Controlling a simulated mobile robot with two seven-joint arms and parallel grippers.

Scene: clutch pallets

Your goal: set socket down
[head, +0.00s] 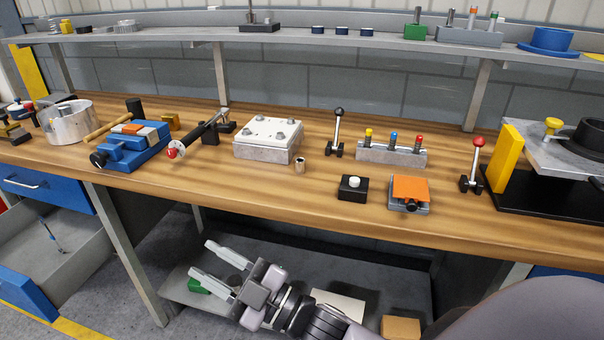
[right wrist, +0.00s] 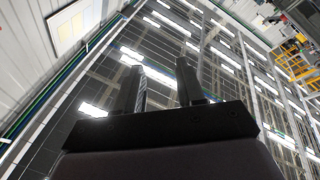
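In the right wrist view the fingers (right wrist: 160,85) are also apart and empty, facing the ceiling lights. My left gripper is not in view.
A black button box (head: 352,188) and an orange-topped device (head: 410,190) sit right of the socket. A black lever (head: 337,135) and a rack with coloured pegs (head: 392,150) stand behind. A blue vise (head: 130,147) is at left. The bench front near the socket is clear.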

